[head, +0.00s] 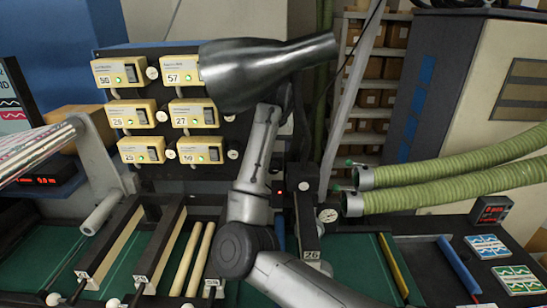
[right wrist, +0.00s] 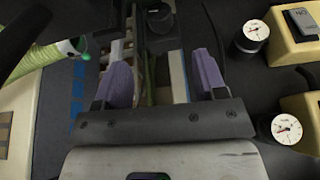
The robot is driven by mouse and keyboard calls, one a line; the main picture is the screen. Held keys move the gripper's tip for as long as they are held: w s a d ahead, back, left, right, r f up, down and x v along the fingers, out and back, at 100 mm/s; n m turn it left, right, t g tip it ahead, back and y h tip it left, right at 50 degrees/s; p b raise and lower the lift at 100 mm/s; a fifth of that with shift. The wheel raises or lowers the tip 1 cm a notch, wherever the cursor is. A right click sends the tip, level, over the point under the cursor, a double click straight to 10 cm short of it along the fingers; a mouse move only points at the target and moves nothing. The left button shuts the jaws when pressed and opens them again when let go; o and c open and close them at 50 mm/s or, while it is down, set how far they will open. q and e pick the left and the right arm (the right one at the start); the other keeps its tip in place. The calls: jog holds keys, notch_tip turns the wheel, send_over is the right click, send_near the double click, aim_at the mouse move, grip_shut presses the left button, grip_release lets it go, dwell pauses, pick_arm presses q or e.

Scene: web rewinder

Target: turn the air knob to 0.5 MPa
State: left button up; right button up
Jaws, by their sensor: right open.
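Several small round white dials sit beside yellow boxes on the dark panel; one dial (head: 151,72) is at the upper left in the head view. Two gauges with white faces and dark bodies, an upper one (right wrist: 256,30) and a lower one (right wrist: 286,128), show at the right of the right wrist view. Their needle readings are too small to tell. Another gauge (head: 328,215) is low on the machine. I cannot tell which part is the air knob. My right gripper (right wrist: 160,82) is open with purple pads apart; both gauges lie right of it. My left gripper is not in view.
A large dark metallic funnel (head: 262,72) covers part of the panel in the head view. Green hoses (head: 450,182) reach in from the right. Rollers (head: 185,258) and dark frames stand at the lower left. My right arm hides the middle.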

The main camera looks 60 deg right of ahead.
jog(key=v, duration=0.2)
jog(key=shift+s+a+r, duration=0.1)
jog(key=shift+a+r, duration=0.05)
jog(key=shift+r, duration=0.25)
jog(key=shift+f, duration=0.1)
dwell(0.4)
